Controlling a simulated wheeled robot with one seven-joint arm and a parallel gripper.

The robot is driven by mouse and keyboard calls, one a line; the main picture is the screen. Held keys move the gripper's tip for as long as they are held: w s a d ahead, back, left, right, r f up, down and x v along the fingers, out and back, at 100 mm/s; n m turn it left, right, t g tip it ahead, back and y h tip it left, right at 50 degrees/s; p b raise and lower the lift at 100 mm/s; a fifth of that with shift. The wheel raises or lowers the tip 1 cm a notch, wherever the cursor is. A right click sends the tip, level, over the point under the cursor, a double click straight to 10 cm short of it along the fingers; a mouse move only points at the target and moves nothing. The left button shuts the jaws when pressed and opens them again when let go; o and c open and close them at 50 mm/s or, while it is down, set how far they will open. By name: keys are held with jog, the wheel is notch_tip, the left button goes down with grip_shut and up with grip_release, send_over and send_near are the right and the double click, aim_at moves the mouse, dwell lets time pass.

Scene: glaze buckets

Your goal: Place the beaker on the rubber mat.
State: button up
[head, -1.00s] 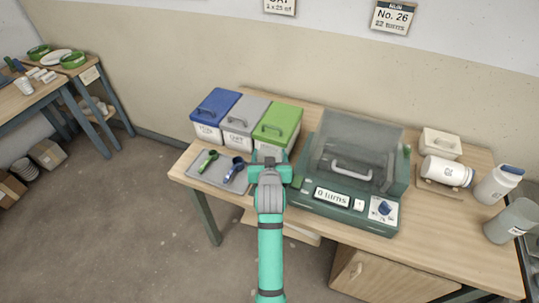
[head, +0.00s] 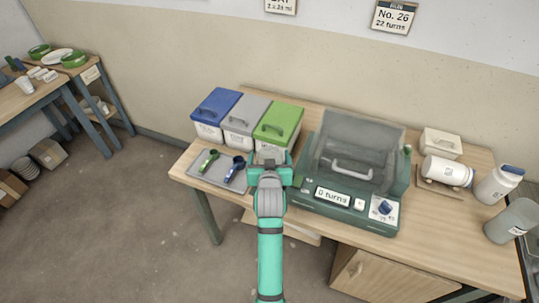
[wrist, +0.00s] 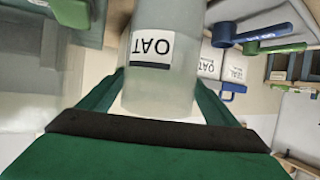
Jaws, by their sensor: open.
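A translucent, pale beaker with a white OAT label (wrist: 152,48) fills the middle of the wrist view, upside down in that picture. It is between the fingers of my gripper (wrist: 158,88), which are spread apart. I cannot tell whether they touch it. In the head view my gripper (head: 270,166) is over the table's front edge, left of the green machine, and mostly hides the beaker. A flat grey mat or tray (head: 196,172) lies at the table's left end with a green and a blue scoop on it. I cannot tell if it is rubber.
Blue (head: 215,108), grey (head: 244,118) and green (head: 278,125) lidded bins stand behind my gripper. The green machine (head: 345,185), with a clear hood, is close on the right. A lying white jar (head: 445,171), a standing jar (head: 498,185) and a grey cup (head: 511,222) are further right.

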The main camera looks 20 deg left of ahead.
jog(key=v, duration=1)
jog(key=s+d+f+m+t+h, duration=0.1)
jog(key=s+d+f+m, duration=0.1)
jog(key=s+d+f, duration=0.5)
jog(key=s+d+f+m+t+h, duration=0.15)
jog(key=s+d+f, duration=0.3)
jog(key=s, duration=0.45)
jog(key=s+d+r+h, duration=0.1)
jog(key=s+d, duration=0.2)
jog(key=s, duration=0.7)
jog(key=s+d+r+h, duration=0.1)
jog(key=s+d, duration=0.2)
jog(key=s, duration=0.7)
jog(key=shift+s+d+m, duration=0.3)
jog(key=shift+s+m, duration=0.05)
jog(key=shift+s, duration=0.05)
jog(key=shift+r, duration=0.15)
